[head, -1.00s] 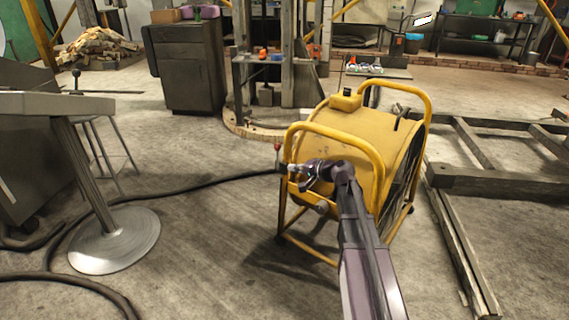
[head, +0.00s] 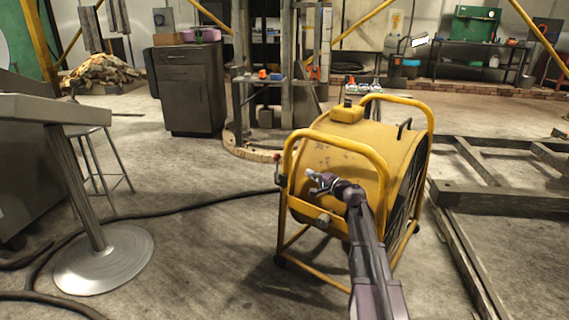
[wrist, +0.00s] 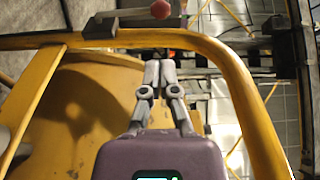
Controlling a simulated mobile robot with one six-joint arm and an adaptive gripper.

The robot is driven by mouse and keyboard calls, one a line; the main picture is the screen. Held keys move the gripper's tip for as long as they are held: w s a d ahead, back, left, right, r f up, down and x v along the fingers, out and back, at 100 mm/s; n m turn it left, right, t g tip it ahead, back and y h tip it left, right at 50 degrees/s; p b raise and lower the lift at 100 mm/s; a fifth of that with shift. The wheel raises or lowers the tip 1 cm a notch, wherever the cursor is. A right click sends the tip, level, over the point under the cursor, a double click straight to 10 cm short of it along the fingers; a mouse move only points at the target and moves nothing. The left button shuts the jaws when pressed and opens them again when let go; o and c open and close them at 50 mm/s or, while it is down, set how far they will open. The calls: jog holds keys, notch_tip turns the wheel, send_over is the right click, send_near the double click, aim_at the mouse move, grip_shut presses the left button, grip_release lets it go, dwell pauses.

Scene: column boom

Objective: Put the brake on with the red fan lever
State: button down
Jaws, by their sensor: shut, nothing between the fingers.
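The yellow drum fan (head: 350,150) stands on the floor in its tubular frame. The red-knobbed lever (head: 277,158) is at the left side of the frame in the head view. In the wrist view its red knob (wrist: 160,9) and grey bar (wrist: 128,16) lie just beyond the yellow tube. My gripper (head: 312,180) is in front of the drum, right of and a little below the knob. In the wrist view my gripper (wrist: 160,66) is shut and empty, its fingertips pointing towards the tube and knob, apart from the knob.
A black hose (head: 180,212) runs over the floor to the fan. A round-based stand (head: 105,258) is at the left. Timber beams (head: 500,198) lie at the right. A grey cabinet (head: 190,92) stands behind.

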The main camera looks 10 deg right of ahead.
aim_at(279, 159)
jog(key=shift+w, duration=0.1)
jog(key=x, duration=1.4)
jog(key=shift+d, duration=0.2)
jog(key=shift+a, duration=0.1)
jog(key=shift+r+p, duration=0.15)
jog(key=shift+p, duration=0.2)
jog(key=shift+w+a, duration=0.1)
